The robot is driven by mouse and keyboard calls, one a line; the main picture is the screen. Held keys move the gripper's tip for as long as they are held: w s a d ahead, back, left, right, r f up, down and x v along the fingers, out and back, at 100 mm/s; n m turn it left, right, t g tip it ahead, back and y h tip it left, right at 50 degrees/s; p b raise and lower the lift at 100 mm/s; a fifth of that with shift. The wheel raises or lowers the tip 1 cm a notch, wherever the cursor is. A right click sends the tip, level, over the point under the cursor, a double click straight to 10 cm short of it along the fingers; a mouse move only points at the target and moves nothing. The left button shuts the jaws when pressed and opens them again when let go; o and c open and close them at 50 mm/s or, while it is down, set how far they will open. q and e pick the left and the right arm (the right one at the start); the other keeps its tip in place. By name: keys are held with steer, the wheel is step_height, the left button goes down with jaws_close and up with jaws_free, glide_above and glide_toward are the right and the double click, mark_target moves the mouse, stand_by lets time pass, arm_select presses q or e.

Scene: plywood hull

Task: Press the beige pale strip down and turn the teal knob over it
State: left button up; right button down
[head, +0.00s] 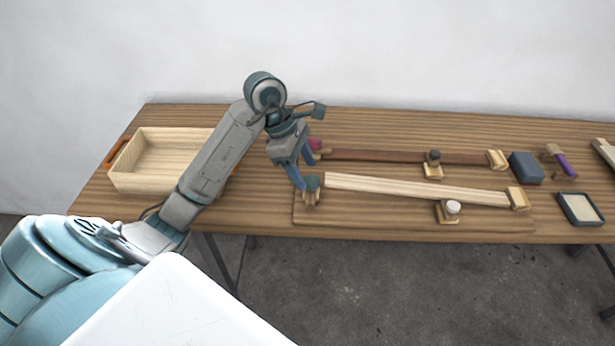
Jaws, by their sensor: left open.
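The beige pale strip (420,189) runs along the front of a wooden board, its right end at a wooden block (517,198). Its left end is beside a small block (309,199) carrying the teal knob (313,183); I cannot tell whether that end is raised. A white knob (452,207) on a block stands at the strip's front edge. My left gripper (303,172) is open, pointing down, with its fingers close to the teal knob; I cannot tell whether they touch it. My right gripper is not in view.
A dark brown strip (385,157) lies behind, with a dark knob (433,157) and a crimson knob (316,145). A wooden tray (150,181) stands left. A grey block (525,167), a purple-handled tool (566,165) and a dark-rimmed tray (580,222) are at right.

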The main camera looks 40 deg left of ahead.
mark_target(313, 181)
arm_select(q)
steer(key=shift+x, duration=1.15)
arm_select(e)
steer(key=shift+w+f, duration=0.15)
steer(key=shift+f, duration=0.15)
arm_select(q)
steer(key=c, duration=1)
steer(key=shift+f+b, duration=0.1)
steer(key=shift+b, duration=0.25)
steer(key=shift+s+n+t+b, duration=0.1)
steer(key=shift+n+t+b, duration=0.4)
steer(key=shift+n+b, duration=0.7)
steer(key=shift+y, duration=0.3)
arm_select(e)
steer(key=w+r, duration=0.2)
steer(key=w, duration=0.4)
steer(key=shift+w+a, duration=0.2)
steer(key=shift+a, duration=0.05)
